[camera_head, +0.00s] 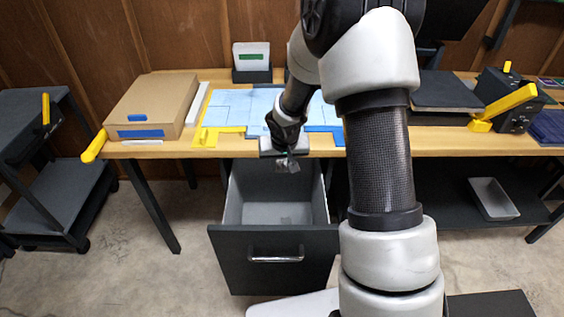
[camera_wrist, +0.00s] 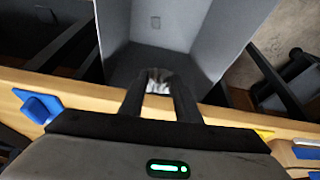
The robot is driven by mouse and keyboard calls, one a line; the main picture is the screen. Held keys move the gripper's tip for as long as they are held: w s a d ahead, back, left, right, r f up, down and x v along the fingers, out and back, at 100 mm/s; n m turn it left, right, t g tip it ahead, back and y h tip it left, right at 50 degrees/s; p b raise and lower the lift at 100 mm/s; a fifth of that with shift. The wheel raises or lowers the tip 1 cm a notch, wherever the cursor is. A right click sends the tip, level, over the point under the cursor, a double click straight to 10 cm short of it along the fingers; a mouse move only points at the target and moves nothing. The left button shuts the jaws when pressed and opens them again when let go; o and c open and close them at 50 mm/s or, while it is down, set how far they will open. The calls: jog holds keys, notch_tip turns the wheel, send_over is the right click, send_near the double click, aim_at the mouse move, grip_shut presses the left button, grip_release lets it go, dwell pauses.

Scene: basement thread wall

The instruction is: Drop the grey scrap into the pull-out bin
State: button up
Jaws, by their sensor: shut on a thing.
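The pull-out bin (camera_head: 272,258) is slid out from under the workbench, open at the top, with a dark front and a metal handle. My gripper (camera_head: 287,166) hangs over the rear part of its opening, near the bench's front edge. The grey scrap (camera_wrist: 158,82), crumpled and pale, sits between my two dark fingers in the wrist view, and the gripper is shut on it. Beyond it, the wrist view shows the bin's grey inside walls (camera_wrist: 160,30). In the head view the scrap is tiny and partly hidden by the fingers.
The workbench (camera_head: 225,152) carries a cardboard box (camera_head: 152,106), blue sheets (camera_head: 228,108) and a dark machine (camera_head: 508,98) with a yellow handle. A grey cart (camera_head: 62,190) stands at left. A pale tray (camera_head: 493,198) lies on the lower shelf at right. My arm hides the middle.

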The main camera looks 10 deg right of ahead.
jog(key=o, duration=1.1)
jog(key=p+v, duration=0.4)
jog(key=v, duration=1.3)
jog(key=shift+s+r, duration=0.1)
jog(key=shift+s, duration=0.05)
